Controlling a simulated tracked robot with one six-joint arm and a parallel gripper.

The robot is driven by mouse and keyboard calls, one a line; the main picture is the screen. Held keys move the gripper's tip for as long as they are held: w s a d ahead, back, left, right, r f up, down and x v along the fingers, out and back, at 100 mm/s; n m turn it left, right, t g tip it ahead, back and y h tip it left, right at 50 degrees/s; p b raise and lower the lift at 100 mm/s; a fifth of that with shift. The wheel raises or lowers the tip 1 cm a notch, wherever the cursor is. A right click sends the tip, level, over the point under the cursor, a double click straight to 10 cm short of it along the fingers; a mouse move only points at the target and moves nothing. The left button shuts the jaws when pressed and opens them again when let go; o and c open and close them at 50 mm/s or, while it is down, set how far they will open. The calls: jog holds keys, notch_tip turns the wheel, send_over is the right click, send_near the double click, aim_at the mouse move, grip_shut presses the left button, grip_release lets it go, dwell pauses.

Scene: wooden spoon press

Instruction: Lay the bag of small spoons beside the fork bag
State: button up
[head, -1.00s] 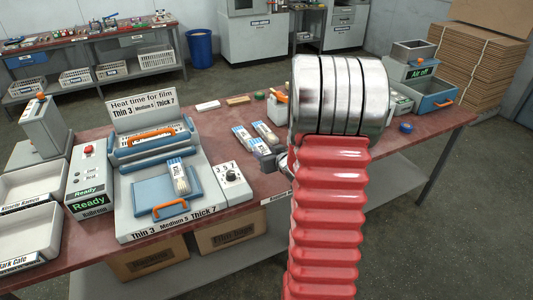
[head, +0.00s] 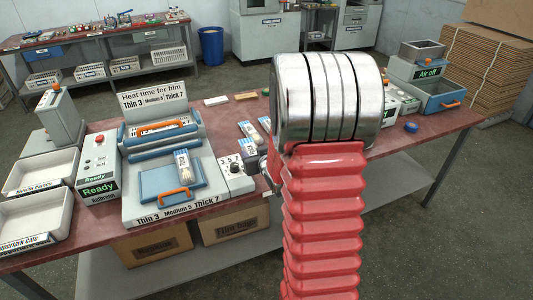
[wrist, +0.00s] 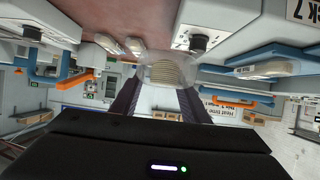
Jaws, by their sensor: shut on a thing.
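My gripper (wrist: 160,92) is shut on a clear bag of pale wooden pieces (wrist: 172,69), held between its two dark fingers in the wrist view. I take this to be the small spoon bag; no label on it is readable. In the head view my arm hides most of the gripper and the held bag. Two labelled bags, the nearer (head: 247,147) and the farther (head: 249,130), lie on the red table right of the sealer. They also show in the wrist view (wrist: 107,43). I cannot tell which is the fork bag.
Another labelled bag (head: 182,164) lies on the sealer's blue plate. The sealer (head: 205,207) with its dial box (head: 236,181) stands left of my gripper. White and tan blocks (head: 217,100) lie at the table's back. A blue round item (head: 411,127) lies at the right.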

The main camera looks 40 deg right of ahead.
jog(key=w+a+r+n+y, duration=0.1)
jog(key=w+a+r+y, duration=0.1)
jog(key=a, duration=1.3)
jog(key=w+a+r+n+y, duration=0.1)
jog(key=w+a+n+y, duration=0.1)
jog(key=a, duration=1.3)
jog(key=shift+w+a+r+n, duration=0.2)
jog(key=shift+w+r+n, duration=0.1)
jog(key=shift+w+r, duration=0.15)
